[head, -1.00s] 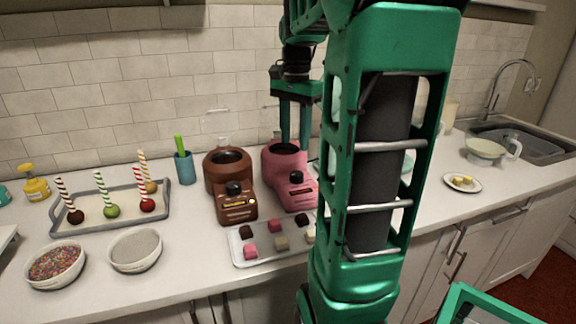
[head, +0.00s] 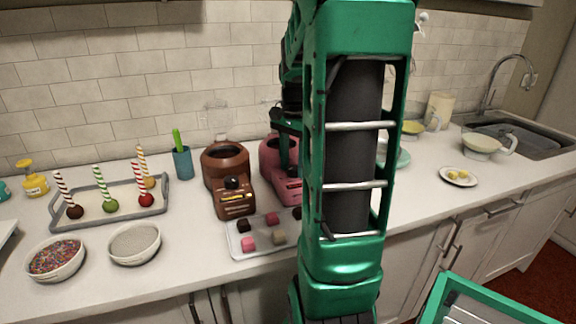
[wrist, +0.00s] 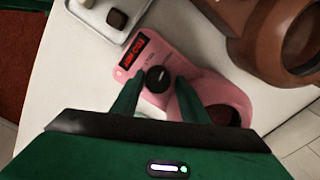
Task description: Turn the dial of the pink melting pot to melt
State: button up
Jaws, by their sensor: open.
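The pink melting pot (head: 270,160) stands on the counter beside the brown one, partly hidden behind my arm in the head view. In the wrist view, the pink pot (wrist: 190,52) shows its round black dial (wrist: 158,79) with a pale pointer mark, and a small panel with red lettering (wrist: 133,46). My gripper (wrist: 159,84) is open, with one finger on each side of the dial. I cannot tell whether the fingers touch it. In the head view the dial is hidden behind my arm.
A brown melting pot (head: 226,165) stands close on the left. A tray of chocolate pieces (head: 240,221) lies in front of both pots. Farther left are cake pops on a grey tray (head: 160,208) and two bowls. A small plate (head: 446,180) lies to the right.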

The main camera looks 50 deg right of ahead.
jog(key=shift+c, duration=0.6)
jog(key=c, duration=0.6)
jog(key=shift+a, duration=0.1)
jog(key=shift+c, duration=0.2)
jog(key=shift+w+n, duration=0.1)
jog(key=shift+n, duration=0.2)
jog(key=n, duration=0.4)
jog(key=shift+r, duration=0.1)
jog(key=shift+n, duration=2.7)
jog(key=o, duration=0.8)
jog(key=shift+c, duration=0.2)
